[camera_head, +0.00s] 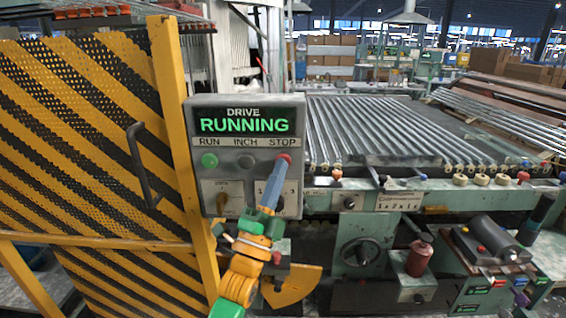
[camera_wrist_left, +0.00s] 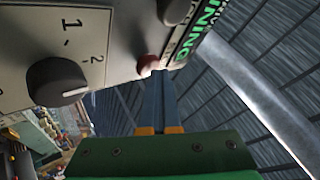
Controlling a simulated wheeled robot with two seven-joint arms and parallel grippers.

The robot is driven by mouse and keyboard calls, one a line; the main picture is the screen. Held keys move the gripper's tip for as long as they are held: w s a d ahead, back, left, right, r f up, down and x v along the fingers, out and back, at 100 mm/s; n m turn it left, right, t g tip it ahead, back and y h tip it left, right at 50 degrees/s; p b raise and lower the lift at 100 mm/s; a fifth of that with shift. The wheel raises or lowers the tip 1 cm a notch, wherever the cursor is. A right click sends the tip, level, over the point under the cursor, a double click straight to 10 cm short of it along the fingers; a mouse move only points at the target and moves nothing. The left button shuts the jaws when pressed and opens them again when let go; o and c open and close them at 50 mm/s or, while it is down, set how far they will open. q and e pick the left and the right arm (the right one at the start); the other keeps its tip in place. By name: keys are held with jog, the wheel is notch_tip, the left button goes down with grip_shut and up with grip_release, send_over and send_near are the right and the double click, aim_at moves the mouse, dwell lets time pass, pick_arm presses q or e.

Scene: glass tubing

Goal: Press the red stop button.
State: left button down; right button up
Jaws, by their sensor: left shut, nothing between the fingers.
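The grey control box (camera_head: 240,112) stands beside the striped guard, and its display reads DRIVE RUNNING. The red stop button (camera_head: 284,157) is on its right side, under the word STOP. It also shows in the left wrist view (camera_wrist_left: 147,64). My left gripper (camera_head: 281,163) is shut and empty. Its blue fingertips are at the stop button and overlap its edge; whether they press it in, I cannot tell. In the left wrist view the fingers (camera_wrist_left: 158,76) reach up right beside the button. My right gripper is not in view.
A yellow-black guard (camera_head: 85,130) with a handle is at the left. A roller bed with glass tubes (camera_head: 400,130) lies at the right.

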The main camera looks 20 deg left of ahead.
pick_arm(q)
jog(key=shift+s+d+p, duration=0.15)
jog(key=shift+s+p, duration=0.15)
jog(key=shift+s, duration=0.4)
jog(key=s+p, duration=0.1)
jog(key=s, duration=0.1)
jog(key=s+d+p, duration=0.1)
jog(key=s, duration=0.1)
jog(key=shift+s+d, duration=0.2)
jog(key=shift+s, duration=0.2)
